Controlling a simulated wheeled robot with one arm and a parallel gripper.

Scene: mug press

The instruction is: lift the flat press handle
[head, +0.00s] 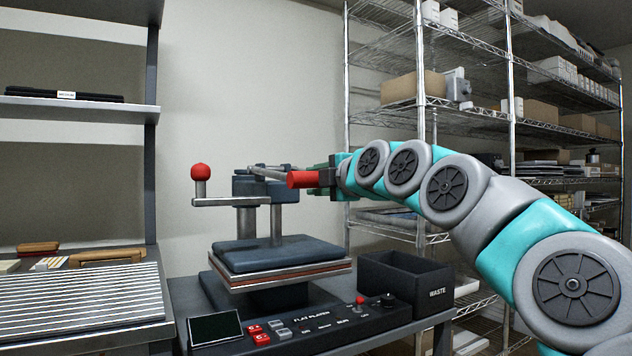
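The flat press (265,255) stands on the table, its dark upper plate lying low over a reddish-brown layer. Its handle is a metal bar (268,173) above the press, about level, with a red grip (302,180) at the near end. My gripper (328,180) comes in from the right and is at the right end of the red grip. Its fingers are small and seen side-on, so I cannot tell whether they are closed around the grip or only beside it.
A red ball knob (200,172) stands on a plate left of the handle. A control panel (318,326) with buttons lies in front of the press. A black waste bin (437,295) stands to the right. Shelves stand at left and behind my arm.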

